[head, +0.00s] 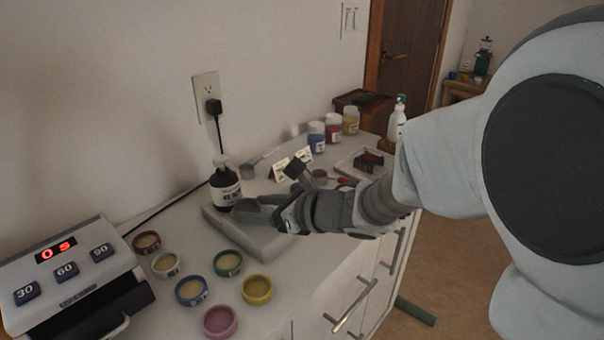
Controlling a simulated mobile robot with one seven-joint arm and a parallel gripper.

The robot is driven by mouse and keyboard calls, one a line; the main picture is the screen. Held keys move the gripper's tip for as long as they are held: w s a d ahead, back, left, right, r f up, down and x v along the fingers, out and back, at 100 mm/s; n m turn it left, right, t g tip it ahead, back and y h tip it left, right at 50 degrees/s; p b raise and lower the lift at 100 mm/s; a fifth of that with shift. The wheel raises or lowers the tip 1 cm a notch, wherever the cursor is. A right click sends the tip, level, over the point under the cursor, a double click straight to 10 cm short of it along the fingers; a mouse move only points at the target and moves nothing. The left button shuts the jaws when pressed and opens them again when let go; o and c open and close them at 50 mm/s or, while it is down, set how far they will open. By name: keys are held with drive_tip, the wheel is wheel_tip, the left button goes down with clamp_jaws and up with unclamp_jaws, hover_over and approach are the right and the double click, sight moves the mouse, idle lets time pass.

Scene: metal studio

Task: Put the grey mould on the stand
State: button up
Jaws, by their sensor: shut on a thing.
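My gripper (278,213) reaches left over the counter and is shut on a small grey piece (248,214), which looks like the grey mould. The fingers and the low angle hide part of it. It is over a pale, flat, block-like slab (262,242), which may be the stand. I cannot tell whether the mould touches the slab or is held just above it. A dark bottle (226,188) with a white label stands upright close behind the mould, at the slab's left end.
Several coloured open pots, including a yellow one (257,289), stand front left, beside a box with a red display (66,262). Small cards (292,165), a metal scoop (257,162), lidded jars (332,130) and a tray (346,162) lie behind my arm. The counter's front edge is near.

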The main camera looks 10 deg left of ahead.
drive_tip(key=o, duration=1.3)
